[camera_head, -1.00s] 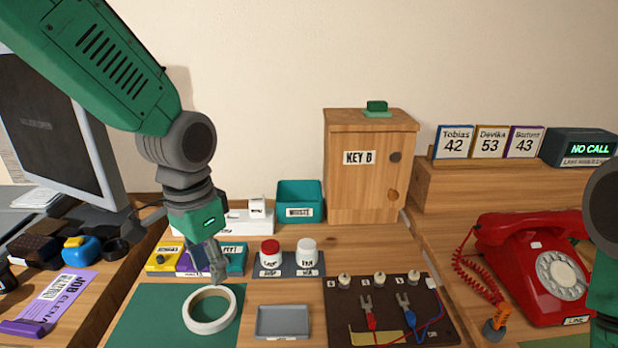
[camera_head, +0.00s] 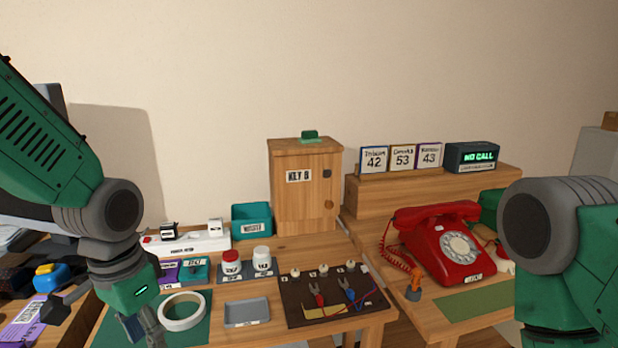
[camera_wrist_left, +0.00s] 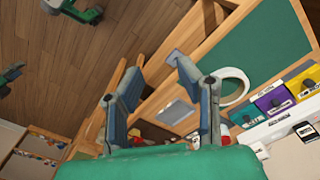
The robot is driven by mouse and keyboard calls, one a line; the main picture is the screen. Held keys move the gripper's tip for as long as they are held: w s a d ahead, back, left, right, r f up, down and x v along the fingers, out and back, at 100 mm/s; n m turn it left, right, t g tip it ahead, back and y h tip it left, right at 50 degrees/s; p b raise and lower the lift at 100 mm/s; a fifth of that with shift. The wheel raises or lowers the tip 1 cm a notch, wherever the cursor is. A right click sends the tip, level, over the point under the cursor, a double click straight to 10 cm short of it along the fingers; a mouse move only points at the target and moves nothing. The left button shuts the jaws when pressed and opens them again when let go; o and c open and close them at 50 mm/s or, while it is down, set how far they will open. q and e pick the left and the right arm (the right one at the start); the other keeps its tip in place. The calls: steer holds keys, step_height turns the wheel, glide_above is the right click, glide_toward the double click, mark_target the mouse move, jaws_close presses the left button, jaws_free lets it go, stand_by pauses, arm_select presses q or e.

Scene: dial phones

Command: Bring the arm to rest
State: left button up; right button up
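My left gripper (camera_head: 142,328) hangs low at the left of the head view, beside the roll of white tape (camera_head: 184,312) on the green mat (camera_head: 196,334). In the left wrist view its two fingers (camera_wrist_left: 160,64) stand apart with nothing between them. The tape roll also shows there (camera_wrist_left: 234,86), beyond the right finger. My right arm comes in at the right edge of the head view; its gripper is out of the picture.
The red dial phone (camera_head: 438,245) stands on the right desk near my right arm. A grey tray (camera_head: 247,313), a dark board with pliers (camera_head: 335,296), jars (camera_head: 262,258) and a wooden key cabinet (camera_head: 305,190) occupy the middle desk. Bare wall is behind.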

arm_select(q)
steer(key=s+a+f+n, duration=0.15)
steer(key=s+f, duration=0.45)
steer(key=f, duration=0.6)
steer(key=s+a+f+n, duration=0.15)
steer(key=s+f, duration=0.45)
steer(key=f, duration=0.6)
steer(key=s+a+f+n, duration=0.1)
steer(key=s+f, duration=0.3)
steer(key=s, duration=0.4)
steer(key=shift+s+a+f+n, duration=0.25)
steer(key=shift+a+f+n, duration=0.1)
steer(key=shift+f+n, duration=0.05)
